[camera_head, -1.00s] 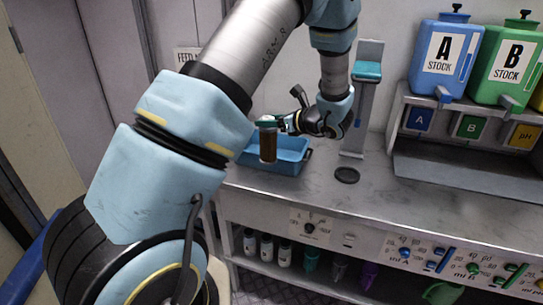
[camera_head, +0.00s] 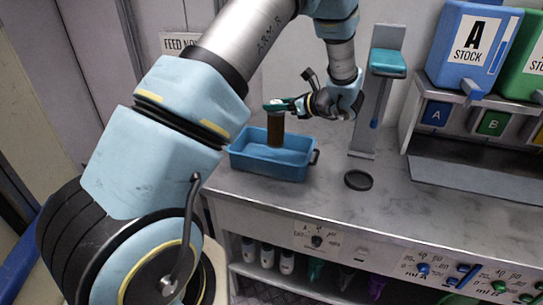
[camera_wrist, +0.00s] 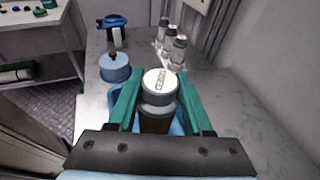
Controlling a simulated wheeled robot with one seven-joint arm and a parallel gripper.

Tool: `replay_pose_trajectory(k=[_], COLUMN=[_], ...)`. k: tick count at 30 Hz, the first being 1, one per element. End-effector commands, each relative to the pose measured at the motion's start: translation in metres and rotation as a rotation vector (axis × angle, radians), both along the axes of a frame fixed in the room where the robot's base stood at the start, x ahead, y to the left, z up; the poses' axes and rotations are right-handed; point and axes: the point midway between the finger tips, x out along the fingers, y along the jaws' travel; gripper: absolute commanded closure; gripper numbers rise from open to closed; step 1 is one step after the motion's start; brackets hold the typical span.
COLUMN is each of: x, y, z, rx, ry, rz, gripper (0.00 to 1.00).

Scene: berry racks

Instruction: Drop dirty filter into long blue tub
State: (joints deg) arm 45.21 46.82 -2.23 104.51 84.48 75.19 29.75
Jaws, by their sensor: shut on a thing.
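The dirty filter (camera_head: 276,130) is a brown cylinder with a grey cap. My gripper (camera_head: 278,105) is shut on its upper end and holds it upright. In the wrist view the filter's grey lettered cap (camera_wrist: 159,82) sits between my green fingers (camera_wrist: 158,100). The long blue tub (camera_head: 268,171) stands on the grey counter at the left. In the head view the filter hangs over the tub, its lower end in front of the tub's back wall. In the wrist view the tub's blue rim (camera_wrist: 115,105) shows beside my fingers, mostly hidden below the gripper and filter.
A stand with a teal top (camera_head: 388,64) rises right of the tub. A dark round ring (camera_head: 358,180) lies on the counter before it. Stock tanks (camera_head: 474,45) stand on a rack at the right. The wrist view shows a blue lidded pot (camera_wrist: 115,67) and several bottles (camera_wrist: 176,50).

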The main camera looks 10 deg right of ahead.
Motion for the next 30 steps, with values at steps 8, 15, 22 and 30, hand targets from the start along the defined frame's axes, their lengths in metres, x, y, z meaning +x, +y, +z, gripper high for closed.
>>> replay_pose_trajectory(k=[8, 15, 22, 30], x=[0.000, 0.000, 0.000, 0.000], y=[0.000, 0.001, 0.001, 0.000], z=[-0.019, -0.044, -0.068, -0.070], rx=[0.001, 0.002, 0.001, 0.000], ry=[-0.001, 0.000, -0.001, -0.002], rz=[0.000, 0.001, 0.000, -0.001], gripper=[1.00, 1.00, 1.00, 1.00])
